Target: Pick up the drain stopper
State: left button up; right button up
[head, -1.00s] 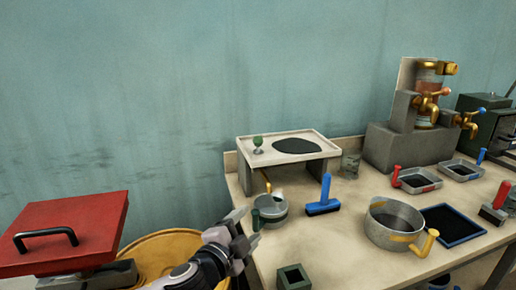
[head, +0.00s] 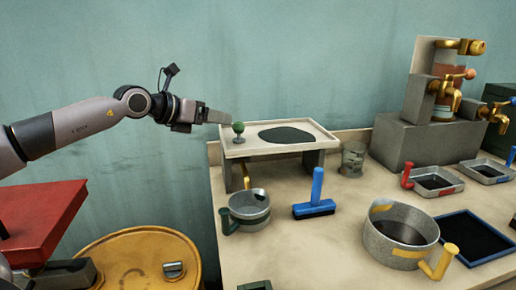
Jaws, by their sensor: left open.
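The drain stopper (head: 238,128), a green ball knob on a small grey base, stands upright at the left end of the raised pale tray (head: 300,149). A dark oil patch (head: 287,136) lies on the tray to its right. My left gripper (head: 213,117) is at the tray's left end, just left of the stopper at about knob height in the picture. It is open, with nothing seen between its fingers. My right gripper is not in view.
Below the tray are a metal mug (head: 249,211) and a blue squeegee (head: 316,197). A pot (head: 396,239) and a dark blue-edged mat (head: 473,238) lie to the right. A tap block (head: 424,144) stands behind. A yellow drum (head: 135,268) is at lower left.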

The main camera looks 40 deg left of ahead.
aim_at(234, 125)
pick_arm(q)
jog(key=shift+w+f+b, duration=0.2)
jog(key=shift+f+b, duration=0.1)
jog(key=shift+f, duration=0.45)
jog(key=shift+w+f, duration=0.15)
jog(key=shift+w, duration=0.05)
jog(key=shift+w+d, duration=0.1)
jog(key=shift+w, duration=0.1)
jog(key=shift+w+d+p, duration=0.1)
jog(key=shift+w+p, duration=0.25)
jog(key=shift+w, duration=0.05)
jog(key=shift+w+f, duration=0.15)
jog(key=shift+f, duration=0.05)
jog(key=shift+w+f, duration=0.1)
jog(key=shift+w, duration=0.1)
jog(key=shift+w+d+p, duration=0.25)
jog(key=shift+w+p, duration=0.35)
jog(key=shift+p, duration=0.1)
jog(key=p+x, duration=0.1)
jog(key=x, duration=0.2)
jog(key=shift+w+f, duration=0.3)
jog(key=shift+w, duration=0.15)
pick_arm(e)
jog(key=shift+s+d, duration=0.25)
pick_arm(q)
jog(key=c, duration=1.2)
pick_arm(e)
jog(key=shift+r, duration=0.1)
